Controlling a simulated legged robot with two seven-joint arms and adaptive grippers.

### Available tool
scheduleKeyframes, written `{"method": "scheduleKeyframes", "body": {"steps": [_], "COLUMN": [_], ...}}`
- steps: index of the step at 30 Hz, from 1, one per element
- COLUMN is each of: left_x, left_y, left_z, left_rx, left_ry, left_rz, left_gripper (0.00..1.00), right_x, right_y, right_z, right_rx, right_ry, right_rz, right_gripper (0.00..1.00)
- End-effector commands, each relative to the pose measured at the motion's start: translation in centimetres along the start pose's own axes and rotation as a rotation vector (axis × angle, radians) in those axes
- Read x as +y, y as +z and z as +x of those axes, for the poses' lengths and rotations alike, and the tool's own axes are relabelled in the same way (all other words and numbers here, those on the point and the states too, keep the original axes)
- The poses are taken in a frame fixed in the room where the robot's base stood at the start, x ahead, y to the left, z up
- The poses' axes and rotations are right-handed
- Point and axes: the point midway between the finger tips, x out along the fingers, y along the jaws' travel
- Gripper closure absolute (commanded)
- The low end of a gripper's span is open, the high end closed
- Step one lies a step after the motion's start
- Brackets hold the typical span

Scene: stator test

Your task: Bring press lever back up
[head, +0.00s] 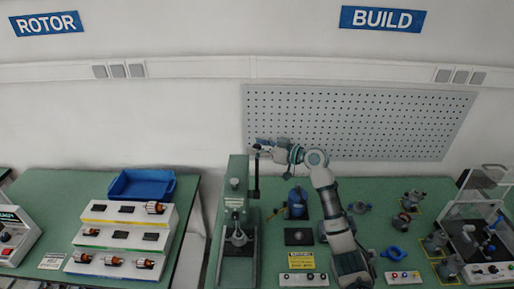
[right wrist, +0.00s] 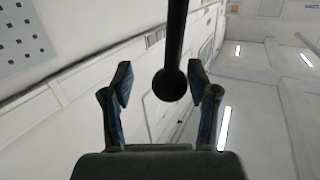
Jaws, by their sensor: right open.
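The green arbor press (head: 237,172) stands on the left part of the right-hand bench. Its black press lever (head: 256,180) runs about upright along the press's right side. The lever's round knob (right wrist: 169,85) shows in the right wrist view between my right gripper's two fingers, with a gap on both sides. My right gripper (head: 263,146) is at the lever's top end in the head view; it also shows in the right wrist view (right wrist: 160,83), open. My left gripper is not in view.
A blue part (head: 297,203) and a dark square plate (head: 298,236) lie right of the press. A white tiered rack (head: 124,235) and a blue bin (head: 141,185) are on the left bench. A pegboard (head: 400,120) hangs behind.

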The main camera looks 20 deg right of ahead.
Motion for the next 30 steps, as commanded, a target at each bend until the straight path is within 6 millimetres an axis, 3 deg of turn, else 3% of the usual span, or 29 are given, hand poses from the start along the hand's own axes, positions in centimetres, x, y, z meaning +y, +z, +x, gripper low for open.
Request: {"method": "scheduleKeyframes", "body": {"steps": [8,11,21,25,30], "left_x": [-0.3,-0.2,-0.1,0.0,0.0], "left_y": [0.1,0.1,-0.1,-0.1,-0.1], "left_z": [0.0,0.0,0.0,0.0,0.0], "left_rx": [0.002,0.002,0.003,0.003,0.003], "left_ry": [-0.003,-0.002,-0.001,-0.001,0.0], "left_rz": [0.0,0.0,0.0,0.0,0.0], "left_gripper": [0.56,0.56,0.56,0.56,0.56], "right_x": [-0.2,-0.1,0.3,0.4,0.4], "right_y": [0.0,0.0,0.2,0.3,0.3], "right_z": [-0.6,-2.0,-9.2,-10.9,-11.7], "right_rx": [0.001,0.0,-0.002,-0.002,-0.003], "right_ry": [-0.003,-0.001,-0.001,-0.002,-0.003], "right_rz": [0.0,-0.001,0.0,0.003,0.004], "right_gripper": [0.41,0.41,0.41,0.41,0.41]}}
